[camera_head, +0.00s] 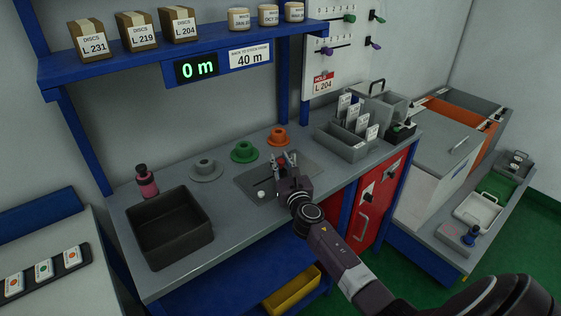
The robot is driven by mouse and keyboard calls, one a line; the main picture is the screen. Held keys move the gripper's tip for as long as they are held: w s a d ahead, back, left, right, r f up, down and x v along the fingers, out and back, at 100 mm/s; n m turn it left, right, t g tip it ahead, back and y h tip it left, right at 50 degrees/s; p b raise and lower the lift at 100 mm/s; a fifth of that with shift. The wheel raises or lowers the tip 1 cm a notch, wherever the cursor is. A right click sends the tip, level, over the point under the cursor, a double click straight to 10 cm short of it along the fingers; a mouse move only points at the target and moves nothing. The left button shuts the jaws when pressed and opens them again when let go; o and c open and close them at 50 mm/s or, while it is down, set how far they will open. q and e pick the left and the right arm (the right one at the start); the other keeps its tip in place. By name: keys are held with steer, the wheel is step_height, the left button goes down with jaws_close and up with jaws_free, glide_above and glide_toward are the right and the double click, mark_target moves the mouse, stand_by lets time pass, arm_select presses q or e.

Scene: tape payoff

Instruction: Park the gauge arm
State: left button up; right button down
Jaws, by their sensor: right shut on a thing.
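My right gripper (283,166) reaches over a dark grey plate (303,160) set on the grey bench. Its jaws are shut on what looks like the gauge arm, which is mostly hidden behind the gripper and wrist. A small white knob (261,195) shows on the plate, left of and below the gripper, near a dark slot. My left gripper is not in view. A display (198,68) under the shelf reads 0 m.
A black bin (170,228) and a red-pink bottle (146,182) are at left. A grey card box (342,142) stands at right. The bench in front of the plate is clear.

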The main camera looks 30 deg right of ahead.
mark_target(258, 184)
steer(key=shift+a, duration=0.2)
steer(key=a, duration=0.8)
steer(key=shift+s+a+p, duration=0.3)
steer(key=shift+p, duration=0.05)
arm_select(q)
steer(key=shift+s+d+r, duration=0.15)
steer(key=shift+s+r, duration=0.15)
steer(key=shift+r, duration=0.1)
arm_select(e)
steer(key=shift+d+f, duration=0.1)
steer(key=shift+d, duration=0.05)
steer(key=c, duration=2.1)
jaws_free()
steer(key=shift+o, duration=0.6)
steer(key=shift+a, duration=0.2)
